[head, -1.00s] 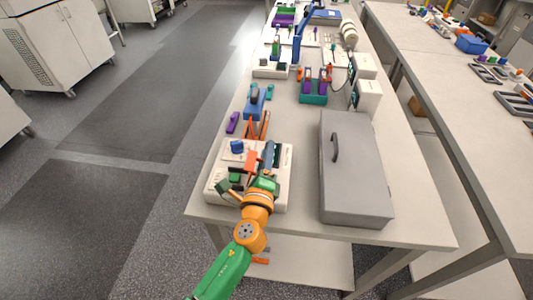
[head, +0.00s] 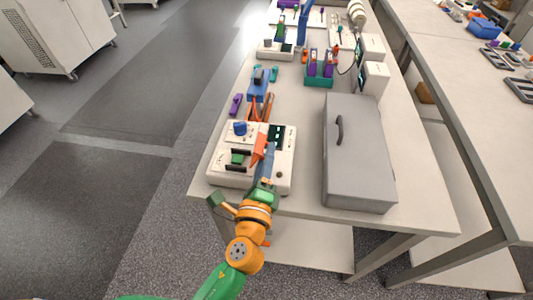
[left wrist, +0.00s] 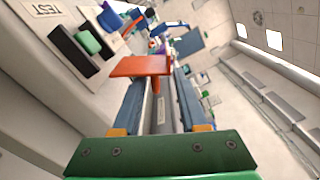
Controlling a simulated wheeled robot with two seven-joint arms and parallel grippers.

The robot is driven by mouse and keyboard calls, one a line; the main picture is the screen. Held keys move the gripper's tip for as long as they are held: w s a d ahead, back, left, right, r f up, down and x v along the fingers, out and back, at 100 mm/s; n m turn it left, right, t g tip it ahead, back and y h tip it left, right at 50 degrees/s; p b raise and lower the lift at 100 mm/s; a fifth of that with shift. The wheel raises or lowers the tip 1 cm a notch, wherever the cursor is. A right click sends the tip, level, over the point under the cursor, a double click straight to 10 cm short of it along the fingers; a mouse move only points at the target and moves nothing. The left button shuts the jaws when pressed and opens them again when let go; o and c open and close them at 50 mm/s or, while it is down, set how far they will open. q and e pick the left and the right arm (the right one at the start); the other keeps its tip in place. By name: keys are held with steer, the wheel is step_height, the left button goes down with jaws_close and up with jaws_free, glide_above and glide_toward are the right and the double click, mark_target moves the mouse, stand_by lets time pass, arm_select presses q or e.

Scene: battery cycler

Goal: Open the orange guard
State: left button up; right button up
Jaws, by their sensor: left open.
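The cream cycler box (head: 222,173) stands at the near left corner of the table. The orange guard (head: 260,146) stands up from its top, right of a green switch (head: 237,158) in a black slot. My left gripper (head: 265,157) reaches in from the front edge, with its blue-grey fingers at the guard. In the left wrist view the guard shows as a flat orange plate (left wrist: 140,66) at the fingertips, mostly across the left finger. The fingers are apart. I cannot tell whether they touch the guard. My right gripper is out of view.
A blue knob (head: 239,128) and a dark panel sit on the box top. A closed grey case (head: 357,160) stands to the right. Orange leads (head: 262,106) and a blue holder (head: 259,85) lie behind. A narrow clear strip separates box and case.

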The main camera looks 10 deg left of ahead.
arm_select(q)
steer(key=w+m, duration=0.2)
steer(key=w+d+f, duration=0.1)
steer(key=w, duration=0.1)
steer(key=shift+f+m, duration=0.1)
steer(key=shift+m, duration=0.3)
